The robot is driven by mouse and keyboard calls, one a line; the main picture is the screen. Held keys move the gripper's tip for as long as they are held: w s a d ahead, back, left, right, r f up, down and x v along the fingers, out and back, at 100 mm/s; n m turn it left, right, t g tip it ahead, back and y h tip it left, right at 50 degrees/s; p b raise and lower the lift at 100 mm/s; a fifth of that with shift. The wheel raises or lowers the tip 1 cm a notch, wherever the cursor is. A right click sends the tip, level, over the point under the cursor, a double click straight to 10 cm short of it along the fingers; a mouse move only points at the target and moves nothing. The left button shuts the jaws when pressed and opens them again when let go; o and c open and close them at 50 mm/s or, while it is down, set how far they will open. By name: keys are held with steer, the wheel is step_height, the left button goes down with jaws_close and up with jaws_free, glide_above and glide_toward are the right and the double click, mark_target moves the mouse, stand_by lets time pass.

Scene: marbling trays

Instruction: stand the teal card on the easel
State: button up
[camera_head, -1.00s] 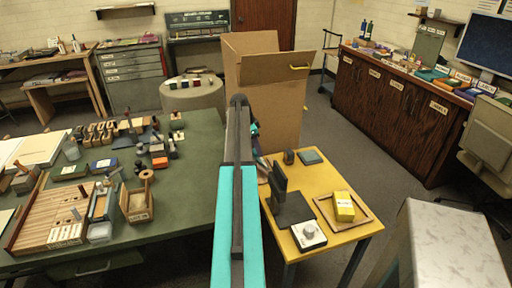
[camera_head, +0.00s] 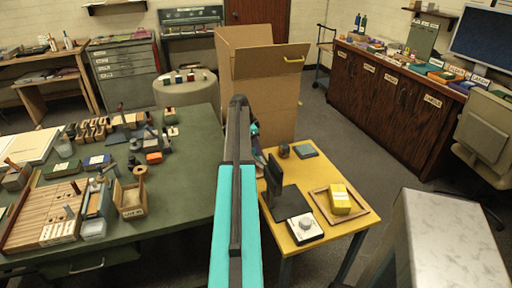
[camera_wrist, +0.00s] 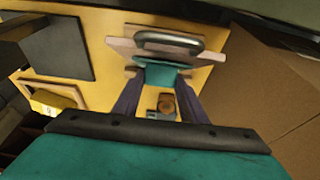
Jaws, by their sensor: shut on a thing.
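My gripper (camera_wrist: 160,88) is shut on the teal card (camera_wrist: 160,73), which shows small between the two dark fingertips in the wrist view. Just beyond it is a pale pinkish wooden piece with a grey rounded bar (camera_wrist: 168,42), perhaps the easel; I cannot tell whether the card touches it. In the head view my gripper (camera_head: 260,160) is low at the left edge of the yellow table (camera_head: 325,158), mostly hidden behind my arm. The card cannot be made out there.
On the yellow table are a dark upright stand (camera_head: 274,174), a white dial device (camera_head: 303,229), a wooden tray (camera_head: 319,203) holding a yellow block (camera_head: 340,198), a small dark object (camera_head: 284,150) and a slate-coloured square (camera_head: 305,149). A cardboard box (camera_head: 265,100) stands close behind.

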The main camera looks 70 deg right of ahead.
steer(key=o, duration=1.1)
steer(key=shift+r, duration=0.2)
steer(key=b+v, duration=0.2)
steer(key=v, duration=1.1)
steer(key=shift+r, duration=0.2)
stand_by(0.4)
